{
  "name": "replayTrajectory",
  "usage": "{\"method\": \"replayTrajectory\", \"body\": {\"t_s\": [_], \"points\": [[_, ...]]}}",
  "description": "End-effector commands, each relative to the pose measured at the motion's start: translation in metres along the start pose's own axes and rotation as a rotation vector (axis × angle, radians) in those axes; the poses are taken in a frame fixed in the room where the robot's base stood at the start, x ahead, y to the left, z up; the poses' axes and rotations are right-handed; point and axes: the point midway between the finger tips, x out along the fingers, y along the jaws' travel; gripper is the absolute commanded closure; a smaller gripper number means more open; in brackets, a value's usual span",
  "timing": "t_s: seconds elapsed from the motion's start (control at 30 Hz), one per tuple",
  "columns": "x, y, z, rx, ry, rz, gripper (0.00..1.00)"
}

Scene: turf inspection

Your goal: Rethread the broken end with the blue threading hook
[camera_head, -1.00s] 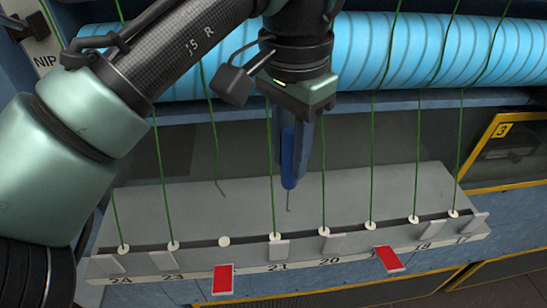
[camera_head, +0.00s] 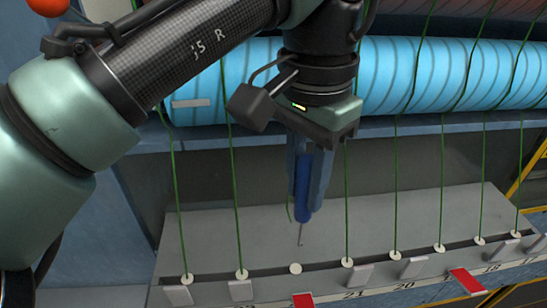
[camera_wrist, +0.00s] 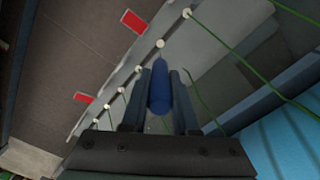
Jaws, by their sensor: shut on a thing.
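My gripper (camera_head: 306,180) is shut on the blue threading hook (camera_head: 303,200), which points down with its thin metal tip just above the empty white eyelet (camera_head: 295,268). I cannot tell whether the tip touches anything. The broken green end (camera_head: 290,212) hangs beside the hook, mostly hidden behind my gripper. In the wrist view the blue handle (camera_wrist: 160,92) sits between both fingers, the empty eyelet (camera_wrist: 160,44) lies beyond it, and the loose green end (camera_wrist: 191,82) is to the right, apart from the handle.
Other green yarns run down to eyelets on both sides, the nearest being the yarn at position 21 (camera_head: 347,215) and the one at 23 (camera_head: 234,200). Red flags (camera_head: 303,300) (camera_head: 467,281) hang at the rail's front. A blue roller (camera_head: 430,75) lies behind.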

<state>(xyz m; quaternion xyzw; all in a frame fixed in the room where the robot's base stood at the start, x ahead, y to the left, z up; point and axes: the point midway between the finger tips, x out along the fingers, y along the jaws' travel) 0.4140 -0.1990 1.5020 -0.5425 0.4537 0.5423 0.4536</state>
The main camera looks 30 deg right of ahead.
Motion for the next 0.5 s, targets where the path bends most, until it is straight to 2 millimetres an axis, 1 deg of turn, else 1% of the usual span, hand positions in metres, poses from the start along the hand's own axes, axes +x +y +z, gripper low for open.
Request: {"method": "replayTrajectory", "body": {"t_s": [0.07,0.1,0.3,0.5], "points": [[-0.002,0.001,0.000,0.002,0.000,0.003,1.00],[0.001,0.001,0.000,0.002,0.000,0.002,1.00],[0.024,0.000,0.000,0.001,0.000,0.001,1.00],[0.043,0.000,0.000,0.001,0.000,0.001,1.00]]}}
